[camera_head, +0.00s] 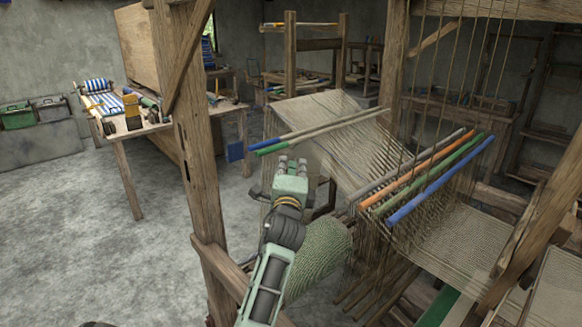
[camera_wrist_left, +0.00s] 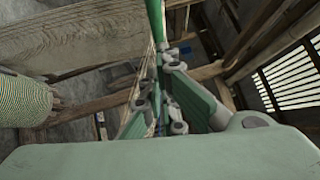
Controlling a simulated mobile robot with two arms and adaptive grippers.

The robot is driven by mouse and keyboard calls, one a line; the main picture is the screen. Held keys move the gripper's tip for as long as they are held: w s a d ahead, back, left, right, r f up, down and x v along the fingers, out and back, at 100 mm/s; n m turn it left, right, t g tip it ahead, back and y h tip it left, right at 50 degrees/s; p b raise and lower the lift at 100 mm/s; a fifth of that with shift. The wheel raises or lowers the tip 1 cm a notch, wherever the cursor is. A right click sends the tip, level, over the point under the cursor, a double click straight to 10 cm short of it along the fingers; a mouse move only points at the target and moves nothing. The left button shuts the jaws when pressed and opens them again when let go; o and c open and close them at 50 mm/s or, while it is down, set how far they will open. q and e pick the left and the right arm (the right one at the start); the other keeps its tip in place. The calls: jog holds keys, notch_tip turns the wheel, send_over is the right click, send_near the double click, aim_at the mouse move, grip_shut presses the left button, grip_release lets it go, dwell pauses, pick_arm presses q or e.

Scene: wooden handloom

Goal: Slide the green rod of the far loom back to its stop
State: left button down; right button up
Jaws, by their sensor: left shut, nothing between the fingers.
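A thin green rod (camera_head: 305,139) lies across the threads at the left side of the loom, just in front of a blue rod (camera_head: 310,128). A second green rod (camera_head: 428,172) lies in the group at the right, between an orange and a blue rod. My left gripper (camera_head: 291,163) is just below the left green rod, fingers shut and empty. In the left wrist view a green rod (camera_wrist_left: 156,22) runs up from the fingertips (camera_wrist_left: 158,82); I cannot tell whether they touch. My right gripper is not in view.
A wooden post (camera_head: 196,150) stands left of my arm. A woven cloth roll (camera_head: 320,262) is right of my forearm. An orange rod (camera_head: 419,169) and a blue rod (camera_head: 442,180) lie on the right side. The grey floor (camera_head: 90,240) at the left is clear.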

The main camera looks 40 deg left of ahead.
pick_arm(q)
jog(key=b+v, duration=0.2)
jog(key=v, duration=0.7)
jog(key=shift+s+f, duration=0.15)
jog(key=shift+s, duration=0.15)
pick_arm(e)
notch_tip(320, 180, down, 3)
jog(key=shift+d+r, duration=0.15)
pick_arm(q)
jog(key=shift+d, duration=0.2)
